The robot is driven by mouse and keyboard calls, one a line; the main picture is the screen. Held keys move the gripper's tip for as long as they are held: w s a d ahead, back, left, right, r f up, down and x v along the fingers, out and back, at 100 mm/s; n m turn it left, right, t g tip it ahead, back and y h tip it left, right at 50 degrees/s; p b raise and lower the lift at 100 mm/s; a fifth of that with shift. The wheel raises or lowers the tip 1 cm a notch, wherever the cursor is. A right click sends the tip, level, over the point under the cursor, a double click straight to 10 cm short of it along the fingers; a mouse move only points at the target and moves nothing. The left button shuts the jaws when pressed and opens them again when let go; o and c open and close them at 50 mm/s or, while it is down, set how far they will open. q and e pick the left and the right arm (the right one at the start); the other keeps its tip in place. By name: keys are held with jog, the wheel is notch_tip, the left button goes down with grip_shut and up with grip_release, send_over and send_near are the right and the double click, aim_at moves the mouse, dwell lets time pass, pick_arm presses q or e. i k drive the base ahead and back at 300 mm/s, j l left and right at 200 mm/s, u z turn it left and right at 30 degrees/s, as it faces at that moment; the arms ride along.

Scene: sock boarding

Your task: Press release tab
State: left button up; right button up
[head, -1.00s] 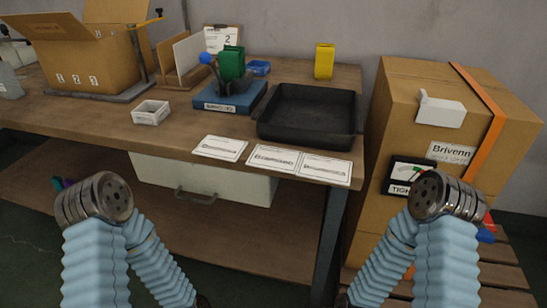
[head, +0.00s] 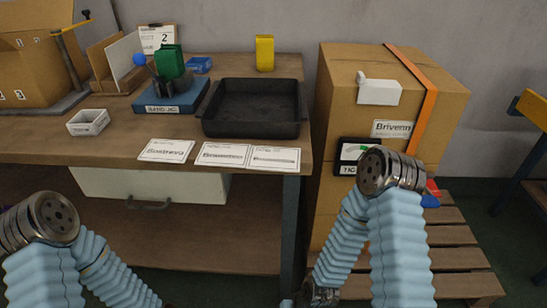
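A sock-boarding fixture with a blue base (head: 172,101) stands on the workbench, left of a black tray. A green upright piece (head: 169,62) is mounted on it, and a blue ball knob (head: 139,59) sits at its upper left. I cannot make out which part is the release tab. My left arm shows at the lower left and my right arm at the lower centre-right, both in light blue sleeves with metal joints, well in front of the fixture. The fingers of both grippers are out of sight.
The black tray (head: 253,110) looks empty. A small white bin (head: 88,122) and several label cards (head: 223,155) lie near the bench's front edge. A yellow block (head: 264,54) stands behind the tray. Stacked cartons (head: 340,100) on a wooden pallet (head: 455,245) stand right of the bench.

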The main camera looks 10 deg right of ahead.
aim_at(431, 183)
jog(key=k+l+z, duration=0.25)
jog(key=l+z, duration=0.25)
jog(key=k+l+z, duration=0.25)
jog(key=l, duration=0.15)
jog(key=l+z, duration=0.25)
jog(key=i+l, duration=0.05)
